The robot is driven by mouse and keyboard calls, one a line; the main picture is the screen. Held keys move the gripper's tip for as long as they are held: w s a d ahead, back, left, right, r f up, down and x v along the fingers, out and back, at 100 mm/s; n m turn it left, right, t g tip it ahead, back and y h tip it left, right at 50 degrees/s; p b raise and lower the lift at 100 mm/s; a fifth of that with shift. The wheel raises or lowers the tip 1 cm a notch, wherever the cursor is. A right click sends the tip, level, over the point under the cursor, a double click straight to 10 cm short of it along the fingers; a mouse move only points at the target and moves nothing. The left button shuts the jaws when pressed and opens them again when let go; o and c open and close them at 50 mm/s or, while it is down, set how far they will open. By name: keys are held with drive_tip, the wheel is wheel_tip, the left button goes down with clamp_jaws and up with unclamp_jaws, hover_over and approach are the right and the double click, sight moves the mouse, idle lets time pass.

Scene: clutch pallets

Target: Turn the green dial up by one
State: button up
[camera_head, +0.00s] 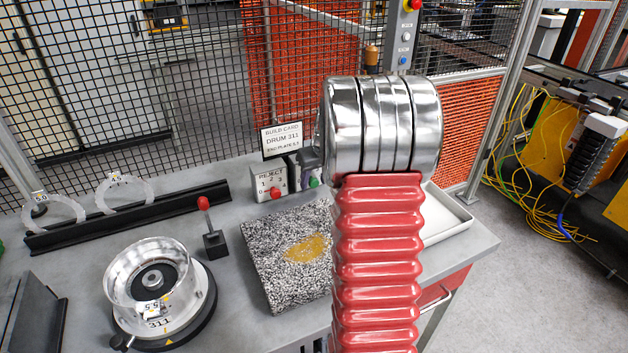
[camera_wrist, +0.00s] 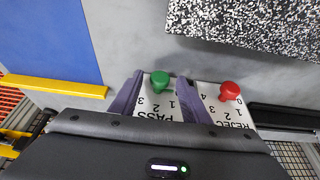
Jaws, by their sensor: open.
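The green dial (camera_wrist: 160,80) sits on the white PASS plate (camera_wrist: 157,106), which shows the numbers 1, 2 and 3. The plate appears upside down in the wrist view. My gripper (camera_wrist: 161,76) is open, with one purple finger on each side of the green dial. I cannot tell whether either finger touches it. In the head view the green dial (camera_head: 315,182) shows at the left edge of my arm, which hides part of its plate. The dial's exact setting is too small to read.
The red dial (camera_wrist: 230,91) on the REJECT plate (camera_wrist: 224,112) stands close beside my right finger in the wrist view. A build card (camera_head: 282,139) reads DRUM 311. A speckled slab (camera_head: 280,268), a drum (camera_head: 148,272) and a red-knobbed lever (camera_head: 213,241) stand on the bench.

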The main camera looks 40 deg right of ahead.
drive_tip(key=shift+c, duration=0.3)
drive_tip(key=c, duration=0.9)
drive_tip(key=shift+a, duration=0.1)
drive_tip(key=shift+c, duration=0.2)
drive_tip(key=shift+f, duration=0.1)
drive_tip(key=shift+d+y, duration=0.2)
drive_tip(key=shift+y, duration=0.2)
drive_tip(key=y, duration=0.1)
drive_tip(key=m+t+y, duration=0.1)
drive_tip(key=y, duration=0.1)
drive_tip(key=shift+s+d+f+t, duration=0.15)
drive_tip(key=shift+d+t, duration=0.15)
drive_tip(key=shift+d, duration=0.1)
drive_tip(key=y, duration=0.2)
drive_tip(key=m+t+y, duration=0.1)
drive_tip(key=y, duration=0.1)
drive_tip(key=shift+d+f, duration=0.15)
drive_tip(key=shift+d, duration=0.1)
